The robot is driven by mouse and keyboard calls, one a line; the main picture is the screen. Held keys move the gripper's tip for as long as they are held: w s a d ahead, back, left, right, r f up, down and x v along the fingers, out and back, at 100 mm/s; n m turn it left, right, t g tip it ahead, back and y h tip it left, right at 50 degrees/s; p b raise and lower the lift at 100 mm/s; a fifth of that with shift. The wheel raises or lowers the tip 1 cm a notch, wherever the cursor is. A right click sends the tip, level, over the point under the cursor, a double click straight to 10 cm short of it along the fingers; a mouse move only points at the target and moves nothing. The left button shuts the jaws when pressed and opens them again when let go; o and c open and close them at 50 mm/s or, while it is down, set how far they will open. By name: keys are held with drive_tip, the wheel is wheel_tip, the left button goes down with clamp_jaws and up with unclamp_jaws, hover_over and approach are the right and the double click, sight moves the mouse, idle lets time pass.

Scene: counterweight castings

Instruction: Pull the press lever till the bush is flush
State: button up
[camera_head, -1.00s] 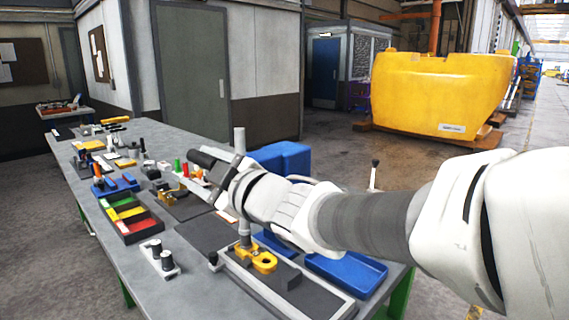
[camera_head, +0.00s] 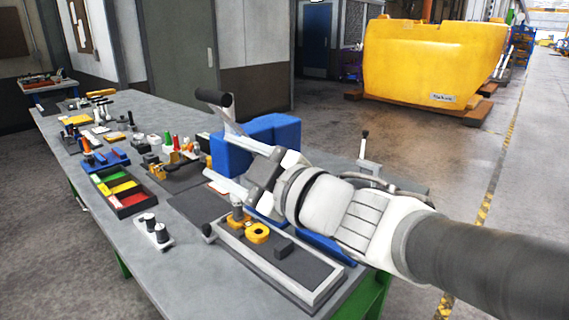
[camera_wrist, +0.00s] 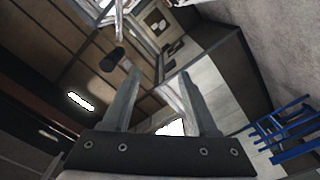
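A black lever grip (camera_head: 213,97) on a pale bar stands beyond and above my wrist. In the wrist view a black grip (camera_wrist: 112,58) is left of the left fingertip; I see no contact. My gripper (camera_head: 217,152) reaches left over the bench. Below the wrist, a yellow part with a round hole (camera_head: 257,234) sits in a grey-rimmed tray (camera_head: 225,240), beside a grey upright piece (camera_head: 237,212). My wrist hides much of the press. I cannot make out the bush or its seating.
The bench (camera_head: 185,275) carries a tray of coloured compartments (camera_head: 133,202), a stand with two dark-topped pegs (camera_head: 152,230) and many small parts to the left.

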drive_tip(key=v, duration=0.7)
drive_tip(key=shift+d, duration=0.1)
drive_tip(key=w+d+m+t+h+p, duration=0.1)
drive_tip(key=w+d+m+h+p, duration=0.1)
drive_tip(key=d+m+h, duration=0.5)
drive_tip(key=w+d+m+t+h+p, duration=0.25)
drive_tip(key=d+m+h, duration=0.25)
drive_tip(key=d, duration=0.3)
drive_tip(key=s+d+f+m+g+h+p, duration=0.1)
drive_tip(key=s+d+f+m+g+p, duration=0.1)
drive_tip(key=s+f+m+g, duration=0.4)
drive_tip(key=s+f+g, duration=0.2)
drive_tip(key=s+g, duration=0.2)
drive_tip(key=s, duration=0.2)
drive_tip(key=shift+s+f+m+p, duration=0.2)
drive_tip(key=shift+m+p, duration=0.1)
drive_tip(key=shift+p, duration=0.1)
